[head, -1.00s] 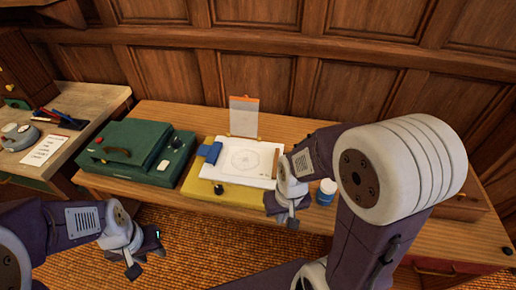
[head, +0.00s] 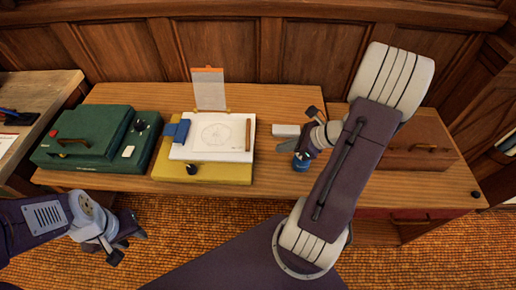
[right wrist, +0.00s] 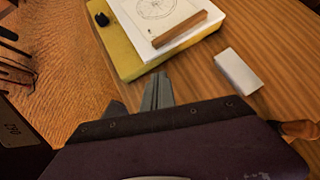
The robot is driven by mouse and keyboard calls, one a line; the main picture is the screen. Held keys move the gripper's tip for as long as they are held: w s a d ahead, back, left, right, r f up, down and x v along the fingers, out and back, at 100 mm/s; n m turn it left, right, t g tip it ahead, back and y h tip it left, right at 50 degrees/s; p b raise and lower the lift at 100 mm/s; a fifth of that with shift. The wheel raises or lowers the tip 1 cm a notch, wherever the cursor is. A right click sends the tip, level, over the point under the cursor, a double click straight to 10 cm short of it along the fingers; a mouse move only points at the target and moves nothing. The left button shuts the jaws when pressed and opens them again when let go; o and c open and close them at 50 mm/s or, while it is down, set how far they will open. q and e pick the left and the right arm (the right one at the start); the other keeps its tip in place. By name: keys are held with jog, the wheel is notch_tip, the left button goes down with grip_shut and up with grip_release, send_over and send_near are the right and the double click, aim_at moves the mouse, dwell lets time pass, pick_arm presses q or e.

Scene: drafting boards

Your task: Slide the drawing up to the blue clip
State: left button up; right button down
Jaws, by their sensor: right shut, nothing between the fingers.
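The drawing (head: 214,134), a white sheet with a round figure, lies on the yellow drafting board (head: 205,174). The blue clip (head: 176,131) is at the board's left side, by the sheet's left edge; I cannot tell whether the sheet is under it. A wooden strip (head: 248,135) lies along the sheet's right edge. In the right wrist view the drawing (right wrist: 160,8) and strip (right wrist: 181,28) show in part. My right gripper (head: 291,147) is shut and empty, right of the board; its fingers (right wrist: 158,92) show there. My left gripper (head: 131,244) hangs before the table, its fingers unclear.
A white block (head: 287,130) and a blue jar (head: 301,163) are right of the board, close to my right gripper. A green case (head: 97,138) stands left and a brown case (head: 420,145) right. An orange-topped clipboard (head: 209,90) stands behind the board.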

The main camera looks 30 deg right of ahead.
aim_at(248, 147)
jog(key=b+x, duration=0.1)
jog(key=x, duration=0.5)
jog(key=shift+w+f, duration=0.1)
jog(key=shift+f, duration=0.15)
jog(key=w+a, duration=0.2)
jog(key=shift+w+a+f, duration=0.1)
jog(key=shift+w+a, duration=0.05)
jog(key=shift+w, duration=0.25)
jog(key=shift+w+a, duration=0.25)
jog(key=shift+w, duration=0.15)
jog(key=shift+w+a+b, duration=0.45)
jog(key=shift+w+a, duration=0.4)
jog(key=shift+w, duration=0.15)
jog(key=shift+d, duration=0.15)
